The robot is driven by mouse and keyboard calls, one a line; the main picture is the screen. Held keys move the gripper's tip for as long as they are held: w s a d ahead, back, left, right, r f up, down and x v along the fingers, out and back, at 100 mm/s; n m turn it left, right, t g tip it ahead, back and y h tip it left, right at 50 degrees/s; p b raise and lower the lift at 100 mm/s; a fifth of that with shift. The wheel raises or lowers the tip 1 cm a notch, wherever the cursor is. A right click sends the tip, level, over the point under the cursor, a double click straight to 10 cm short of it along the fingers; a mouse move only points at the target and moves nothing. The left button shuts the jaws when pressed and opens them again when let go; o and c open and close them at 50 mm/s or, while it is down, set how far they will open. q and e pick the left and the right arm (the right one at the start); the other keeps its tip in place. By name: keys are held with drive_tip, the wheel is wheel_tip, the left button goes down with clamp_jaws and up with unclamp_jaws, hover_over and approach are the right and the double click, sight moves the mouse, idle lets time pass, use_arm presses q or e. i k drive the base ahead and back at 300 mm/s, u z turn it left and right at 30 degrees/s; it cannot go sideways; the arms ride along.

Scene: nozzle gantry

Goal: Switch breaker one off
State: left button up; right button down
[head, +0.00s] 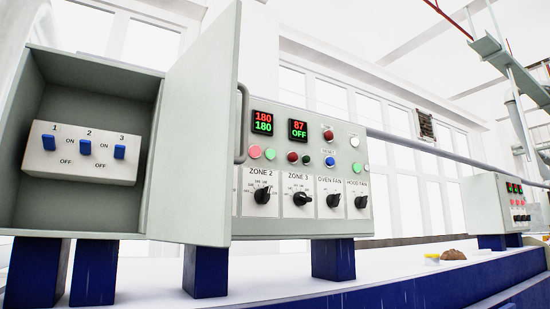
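Breaker one (48,142) is the blue lever under the number 1, at the left of a white breaker block inside an open grey cabinet (95,85). Its lever sits level with the ON mark and above the OFF mark. Breaker two (86,144) and breaker three (119,151) stand to its right at similar positions in their slots. The cabinet door (193,130) is swung wide open, its handle on the right edge. Neither of my grippers shows in the head view.
Right of the door is a control panel (315,155) with displays, buttons and black knobs. The open door stands out between it and the breakers. Blue posts (38,272) hold the boxes above a white surface. A smaller panel (490,205) stands far right.

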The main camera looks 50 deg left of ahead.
sight(49, 142)
drive_tip(key=i, duration=1.45)
drive_tip(key=u, duration=3.55)
drive_tip(key=k, duration=0.5)
drive_tip(key=u, duration=0.55)
drive_tip(key=i, duration=0.6)
drive_tip(key=z, duration=2.1)
